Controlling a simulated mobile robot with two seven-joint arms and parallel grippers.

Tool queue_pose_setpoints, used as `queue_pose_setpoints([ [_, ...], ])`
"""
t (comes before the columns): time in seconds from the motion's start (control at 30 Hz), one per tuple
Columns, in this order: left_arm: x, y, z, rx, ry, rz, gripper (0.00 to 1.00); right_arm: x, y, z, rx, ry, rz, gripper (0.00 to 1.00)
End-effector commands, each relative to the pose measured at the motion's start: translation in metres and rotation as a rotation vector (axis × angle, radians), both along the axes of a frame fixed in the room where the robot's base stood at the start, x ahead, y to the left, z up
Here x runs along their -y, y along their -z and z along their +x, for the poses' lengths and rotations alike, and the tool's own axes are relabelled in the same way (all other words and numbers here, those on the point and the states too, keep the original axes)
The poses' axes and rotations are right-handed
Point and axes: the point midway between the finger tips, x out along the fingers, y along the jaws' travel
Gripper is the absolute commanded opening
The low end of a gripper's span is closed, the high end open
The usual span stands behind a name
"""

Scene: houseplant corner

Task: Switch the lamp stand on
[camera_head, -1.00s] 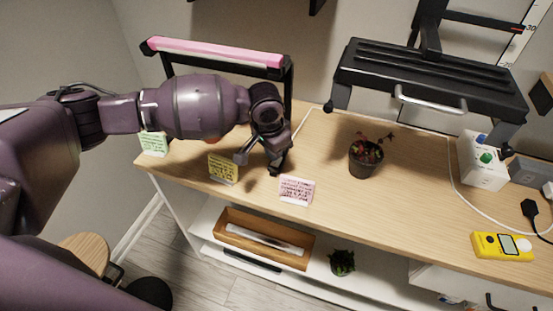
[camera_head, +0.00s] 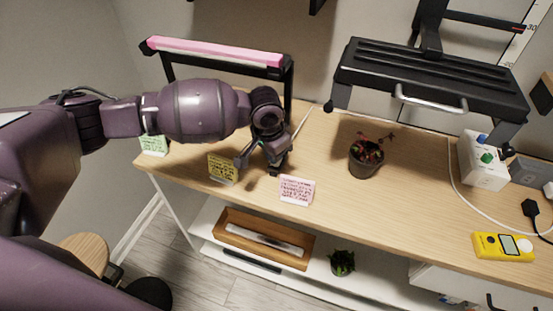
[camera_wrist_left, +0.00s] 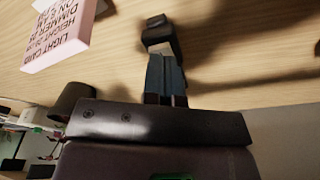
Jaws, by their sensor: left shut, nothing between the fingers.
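A lamp stand with a pink top bar (camera_head: 215,52) and black legs stands at the back left of the wooden bench. A second stand, a black slatted hood (camera_head: 430,82) with a silver handle, stands at the back right. I cannot tell whether either is lit, and my arm hides part of the pink one. My left gripper (camera_head: 279,170) is shut and empty, low over the bench in front of the pink stand's right leg. Its closed fingers show in the left wrist view (camera_wrist_left: 158,38). My right gripper is out of view.
A pink card (camera_head: 296,190), a yellow card (camera_head: 222,168) and a green card (camera_head: 154,145) stand along the front edge. A potted plant (camera_head: 365,160) is right of my gripper. A white box with green and blue knobs (camera_head: 482,162) and a yellow meter (camera_head: 502,247) are farther right.

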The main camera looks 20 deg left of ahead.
Motion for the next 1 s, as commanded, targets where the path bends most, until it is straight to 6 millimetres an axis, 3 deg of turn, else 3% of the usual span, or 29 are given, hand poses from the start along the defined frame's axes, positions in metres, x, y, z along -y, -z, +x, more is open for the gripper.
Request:
queue_pose_setpoints([
  [1.0, 0.0, 0.012, 0.0, 0.0, 0.0, 0.0, 0.0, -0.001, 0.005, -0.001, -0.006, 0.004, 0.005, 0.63],
])
